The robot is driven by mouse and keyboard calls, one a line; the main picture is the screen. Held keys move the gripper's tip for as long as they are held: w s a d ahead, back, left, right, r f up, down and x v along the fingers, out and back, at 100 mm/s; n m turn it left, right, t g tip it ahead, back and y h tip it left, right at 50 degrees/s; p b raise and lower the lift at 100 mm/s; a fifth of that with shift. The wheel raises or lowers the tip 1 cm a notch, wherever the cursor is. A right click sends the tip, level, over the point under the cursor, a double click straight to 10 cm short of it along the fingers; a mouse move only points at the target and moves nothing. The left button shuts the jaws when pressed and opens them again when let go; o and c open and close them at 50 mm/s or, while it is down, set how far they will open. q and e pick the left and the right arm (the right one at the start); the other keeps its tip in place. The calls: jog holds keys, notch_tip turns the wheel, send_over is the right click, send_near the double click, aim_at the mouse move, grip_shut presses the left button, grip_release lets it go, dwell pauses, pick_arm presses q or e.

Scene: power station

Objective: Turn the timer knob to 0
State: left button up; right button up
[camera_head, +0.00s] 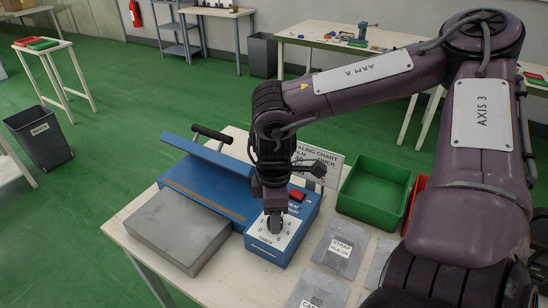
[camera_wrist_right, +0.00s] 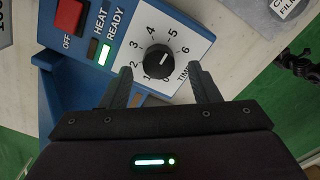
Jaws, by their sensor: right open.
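The timer knob (camera_wrist_right: 159,59) is black and round, on a white dial plate marked 0 to 6 on the blue sealer (camera_head: 200,178). A small light mark on the knob seems to face the upper right in the right wrist view, roughly toward 5 to 6. My right gripper (camera_wrist_right: 159,71) is open, pointing down at the dial, with one finger on each side of the knob and visible gaps. In the head view my right gripper (camera_head: 275,218) largely hides the knob. My left gripper is not in view.
A red switch (camera_wrist_right: 70,14) and a lit green indicator (camera_wrist_right: 104,55) are beside the dial. A grey block (camera_head: 178,229) stands in front of the sealer. A chart sign (camera_head: 318,162), green bin (camera_head: 374,192) and labelled packets (camera_head: 341,250) are nearby on the table.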

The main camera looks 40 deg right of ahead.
jog(key=shift+w+f, duration=0.1)
jog(key=shift+f, duration=0.75)
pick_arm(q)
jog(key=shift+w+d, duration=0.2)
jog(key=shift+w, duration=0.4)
pick_arm(e)
jog(key=c, duration=1)
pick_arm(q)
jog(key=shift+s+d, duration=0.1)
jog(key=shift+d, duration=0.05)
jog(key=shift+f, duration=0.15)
pick_arm(e)
jog(key=shift+f, duration=0.1)
